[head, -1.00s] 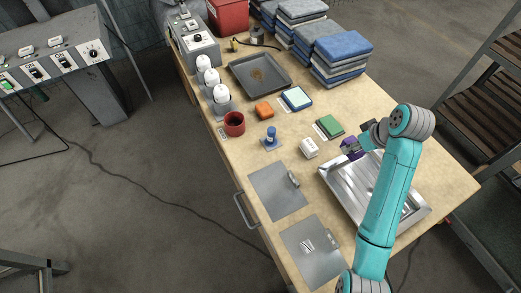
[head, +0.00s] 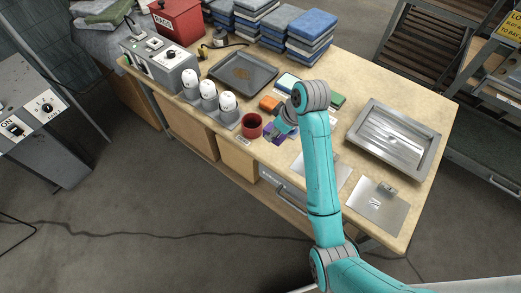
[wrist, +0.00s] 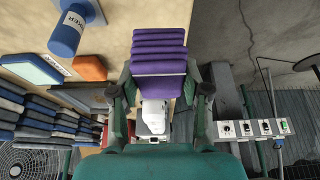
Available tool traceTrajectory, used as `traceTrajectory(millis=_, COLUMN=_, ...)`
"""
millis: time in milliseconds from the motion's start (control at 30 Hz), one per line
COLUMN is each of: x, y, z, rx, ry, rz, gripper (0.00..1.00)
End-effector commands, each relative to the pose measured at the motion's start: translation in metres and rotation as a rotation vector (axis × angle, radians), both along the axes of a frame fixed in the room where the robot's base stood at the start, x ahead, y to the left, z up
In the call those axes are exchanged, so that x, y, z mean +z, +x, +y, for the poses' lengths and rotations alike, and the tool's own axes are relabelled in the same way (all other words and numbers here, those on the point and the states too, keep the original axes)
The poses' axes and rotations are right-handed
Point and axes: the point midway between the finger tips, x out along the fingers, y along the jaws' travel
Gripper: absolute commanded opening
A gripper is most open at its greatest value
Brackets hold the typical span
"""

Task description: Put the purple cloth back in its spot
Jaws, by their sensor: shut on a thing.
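The purple cloth (wrist: 159,52) is a folded stack held between the two fingers of my gripper (wrist: 160,92) in the wrist view. In the head view a little of the purple cloth (head: 270,138) shows beside my gripper (head: 284,128), just right of the red cup, near the front edge of the bench. My gripper is shut on the cloth. The arm hides part of the cloth and the bench behind it. I cannot tell whether the cloth touches the bench, and its spot is not clearly visible.
The red cup (head: 251,126) stands close by on the left, with white domed holders (head: 209,96) beyond it. An orange block (head: 269,103) lies behind. A blue labelled cylinder (wrist: 68,32) is near in the wrist view. A metal basin (head: 394,139) is at right.

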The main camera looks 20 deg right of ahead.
Motion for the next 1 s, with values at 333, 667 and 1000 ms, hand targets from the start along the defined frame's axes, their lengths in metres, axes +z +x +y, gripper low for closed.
traceTrajectory(millis=333, x=-0.048, y=0.000, z=0.000, rx=0.000, ry=0.001, rz=0.001, gripper=0.09)
traceTrajectory(millis=667, x=-0.082, y=-0.001, z=0.000, rx=0.001, ry=0.000, rz=0.004, gripper=0.09)
traceTrajectory(millis=1000, x=-0.087, y=0.000, z=0.000, rx=0.000, ry=0.000, rz=0.000, gripper=0.09)
